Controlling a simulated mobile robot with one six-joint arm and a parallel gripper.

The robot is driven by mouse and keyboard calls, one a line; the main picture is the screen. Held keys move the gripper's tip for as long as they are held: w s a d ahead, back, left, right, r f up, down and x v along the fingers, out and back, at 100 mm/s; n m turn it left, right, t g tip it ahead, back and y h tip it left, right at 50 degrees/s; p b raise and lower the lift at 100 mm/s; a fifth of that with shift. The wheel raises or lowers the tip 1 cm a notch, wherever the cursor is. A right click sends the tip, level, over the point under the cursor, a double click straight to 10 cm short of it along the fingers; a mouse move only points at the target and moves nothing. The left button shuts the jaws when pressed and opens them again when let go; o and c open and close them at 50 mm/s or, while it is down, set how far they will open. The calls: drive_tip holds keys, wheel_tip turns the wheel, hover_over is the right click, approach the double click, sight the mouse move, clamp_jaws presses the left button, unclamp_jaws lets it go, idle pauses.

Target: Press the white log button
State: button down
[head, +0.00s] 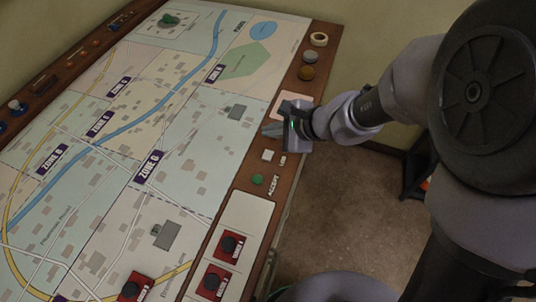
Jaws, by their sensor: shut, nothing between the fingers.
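My gripper (270,130) comes in from the right and is shut and empty. Its fingertips point left, over the border, a little above the white button in the picture. The gripper appears apart from the button; its exact height over the surface cannot be told. The button is fully visible.
The console top (188,145) carries a zone map. Red blocks with black knobs (229,244) stand on a pale panel at the lower right, and another red block (130,290) is on the map.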

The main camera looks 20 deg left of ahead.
sight(271, 156)
wheel_tip(271, 156, down, 7)
drive_tip(key=b, duration=0.5)
drive_tip(key=shift+f+b, duration=0.2)
drive_tip(key=shift+b, duration=0.2)
idle(1.4)
drive_tip(key=shift+f+b, duration=0.4)
drive_tip(key=shift+b, duration=0.2)
drive_tip(key=shift+f, duration=0.35)
drive_tip(key=shift+r, duration=0.15)
idle(0.4)
drive_tip(key=shift+r+p, duration=0.3)
drive_tip(key=shift+r, duration=0.35)
drive_tip(key=shift+r, duration=0.1)
drive_tip(key=shift+r+p, duration=1.95)
drive_tip(key=shift+r, duration=0.45)
